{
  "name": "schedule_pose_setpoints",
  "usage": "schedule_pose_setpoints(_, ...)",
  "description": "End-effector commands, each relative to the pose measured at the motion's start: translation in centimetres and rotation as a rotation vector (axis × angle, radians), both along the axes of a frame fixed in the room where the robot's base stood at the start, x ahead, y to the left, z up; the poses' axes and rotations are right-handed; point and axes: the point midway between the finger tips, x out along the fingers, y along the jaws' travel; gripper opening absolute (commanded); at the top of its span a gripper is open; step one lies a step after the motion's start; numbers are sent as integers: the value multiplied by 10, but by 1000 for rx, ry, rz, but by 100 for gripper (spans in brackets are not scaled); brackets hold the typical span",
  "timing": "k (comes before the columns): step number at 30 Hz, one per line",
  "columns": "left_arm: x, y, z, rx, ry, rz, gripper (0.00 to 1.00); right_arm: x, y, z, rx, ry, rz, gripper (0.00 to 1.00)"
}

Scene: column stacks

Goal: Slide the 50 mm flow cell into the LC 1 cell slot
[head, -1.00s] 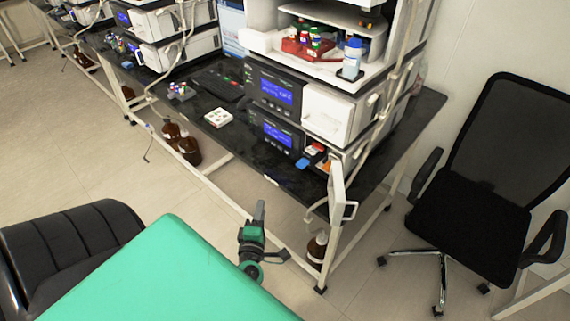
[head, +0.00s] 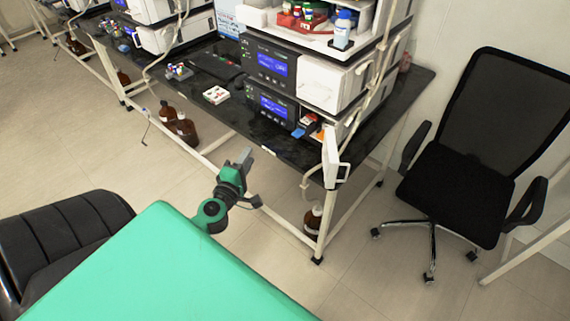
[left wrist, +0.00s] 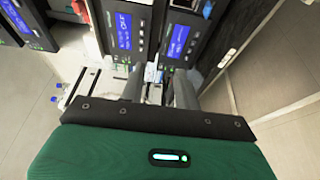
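My left gripper (head: 246,156) is in front of the black bench, over the floor and apart from the instruments. In the left wrist view its two dark fingers (left wrist: 160,92) stand apart, with nothing clearly held between them. The near LC stack shows two dark modules with blue screens, an upper one (head: 271,68) and a lower one (head: 272,106). Small red, orange and blue parts (head: 308,125) sit at the right of the lower module. I cannot tell which part is the 50 mm flow cell, and the cell slot is not clearly visible. My right gripper is out of view.
A white open door panel (head: 331,155) sticks out at the bench's front right corner. A small white tray (head: 216,95) and a vial rack (head: 179,72) lie on the bench (head: 385,110). A black office chair (head: 460,190) stands right. Brown bottles (head: 186,131) are below.

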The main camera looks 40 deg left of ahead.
Motion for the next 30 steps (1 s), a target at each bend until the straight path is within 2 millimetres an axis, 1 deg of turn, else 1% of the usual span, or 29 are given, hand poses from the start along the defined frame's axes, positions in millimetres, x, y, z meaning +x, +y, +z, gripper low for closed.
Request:
schedule_pose_setpoints(1, 4, -8, 7, 4, -4, -24, 32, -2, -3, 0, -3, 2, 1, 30)
schedule_pose_setpoints(3, 8, -17, 14, 5, -4, -49, 32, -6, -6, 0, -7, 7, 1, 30)
schedule_pose_setpoints(8, 13, -48, 26, 5, -2, -100, 32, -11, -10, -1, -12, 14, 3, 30)
schedule_pose_setpoints(12, 12, -76, 31, 3, 4, -136, 32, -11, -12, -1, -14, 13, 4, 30)
schedule_pose_setpoints(18, 8, -109, 34, 3, 15, -175, 32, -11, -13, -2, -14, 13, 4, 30)
schedule_pose_setpoints(21, 7, -121, 36, 3, 17, -189, 32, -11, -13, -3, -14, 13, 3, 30)
schedule_pose_setpoints(24, 5, -128, 36, 3, 20, -197, 32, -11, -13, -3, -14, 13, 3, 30)
schedule_pose_setpoints(30, 4, -133, 36, 3, 22, -201, 32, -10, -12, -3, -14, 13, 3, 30)
